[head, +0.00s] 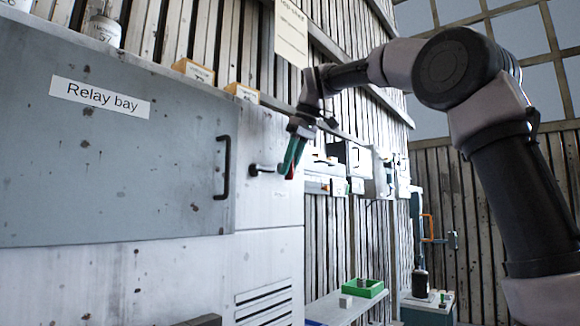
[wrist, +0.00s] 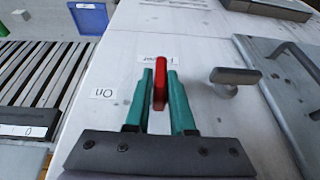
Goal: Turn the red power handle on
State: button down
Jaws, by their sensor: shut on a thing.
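The red power handle (wrist: 160,82) is a slim red bar on the pale cabinet face. In the wrist view it lies between the two green fingers of my gripper (wrist: 161,95), which is shut on it. It points up the picture, close to the partly hidden Power label (wrist: 157,58). The On label (wrist: 104,91) is to the left of the handle. In the head view my gripper (head: 291,165) is at the right part of the cabinet front, and only a sliver of red shows by the fingertips. The handle's pivot is hidden.
A grey T-shaped knob (wrist: 235,77) sticks out just right of my gripper. The Relay bay door (head: 130,150) with its black bar handle (head: 223,167) lies left in the head view. A green tray (head: 362,289) stands on a low bench, clear of my arm.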

jog(key=g+y, duration=0.2)
jog(key=shift+w+d+m+g, duration=0.2)
jog(key=shift+m+g, duration=0.1)
jog(key=shift+m, duration=0.1)
jog(key=m+g+y, duration=0.1)
jog(key=g+y, duration=0.2)
jog(key=shift+f+g+y, duration=0.1)
jog(key=shift+g+y, duration=0.2)
jog(key=shift+g, duration=0.1)
jog(key=m+g+y, duration=0.1)
jog(key=g+y, duration=0.1)
jog(key=y, duration=0.1)
jog(key=shift+w+d+f+g, duration=0.1)
jog(key=shift+g, duration=0.3)
jog(key=shift+m+g+y, duration=0.8)
jog(key=shift+g+y, duration=0.1)
jog(key=shift+y, duration=0.6)
jog(key=c, duration=0.8)
grip_release()
jog(key=shift+f, duration=0.1)
jog(key=shift+c, duration=0.2)
